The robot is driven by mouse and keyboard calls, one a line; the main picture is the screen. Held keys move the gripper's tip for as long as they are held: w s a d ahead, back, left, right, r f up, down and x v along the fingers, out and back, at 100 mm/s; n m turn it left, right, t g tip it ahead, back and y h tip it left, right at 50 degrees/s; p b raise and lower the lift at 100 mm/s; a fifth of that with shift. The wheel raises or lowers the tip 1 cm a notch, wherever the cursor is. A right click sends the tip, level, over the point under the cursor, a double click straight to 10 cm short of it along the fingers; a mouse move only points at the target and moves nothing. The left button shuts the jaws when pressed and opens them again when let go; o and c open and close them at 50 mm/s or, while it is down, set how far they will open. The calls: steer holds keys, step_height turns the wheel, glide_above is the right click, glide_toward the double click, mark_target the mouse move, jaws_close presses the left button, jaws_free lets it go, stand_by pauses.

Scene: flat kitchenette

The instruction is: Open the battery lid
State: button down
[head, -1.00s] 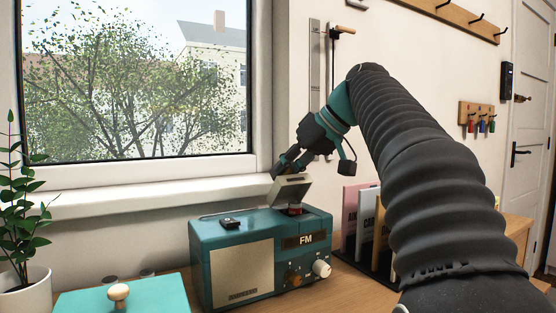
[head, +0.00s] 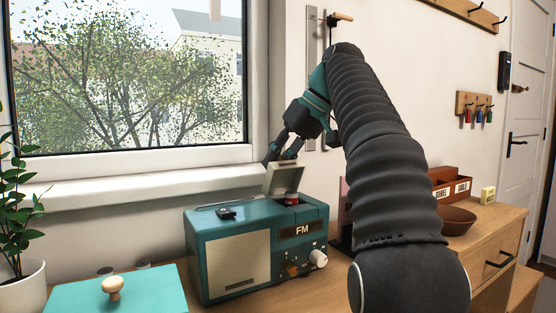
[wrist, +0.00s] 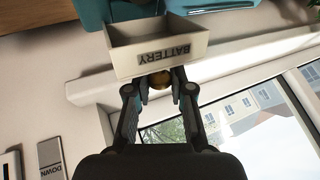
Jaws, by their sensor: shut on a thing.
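The teal radio (head: 212,279) stands on the wooden counter below the window. Its beige battery lid (head: 286,179) is raised and stands nearly upright at the back right of the radio's top. Something red (head: 291,199) shows in the opening in front of it. In the wrist view the lid (wrist: 120,60) carries the word BATTERY, and a small brass-coloured knob (wrist: 160,79) is on it. My gripper (head: 279,158) is behind and above the lid. Its fingers (wrist: 160,88) are shut on the knob, which they partly hide.
A small dark object (head: 226,213) lies on the radio's top left. A turquoise box (head: 75,293) with a wooden knob and a potted plant (head: 20,285) stand at left. The window sill (head: 120,195) runs close behind the radio.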

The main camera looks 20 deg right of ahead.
steer(key=c, duration=1.1)
jaws_free()
steer(key=shift+f, duration=0.1)
steer(key=shift+o, duration=0.2)
steer(key=shift+s, duration=0.1)
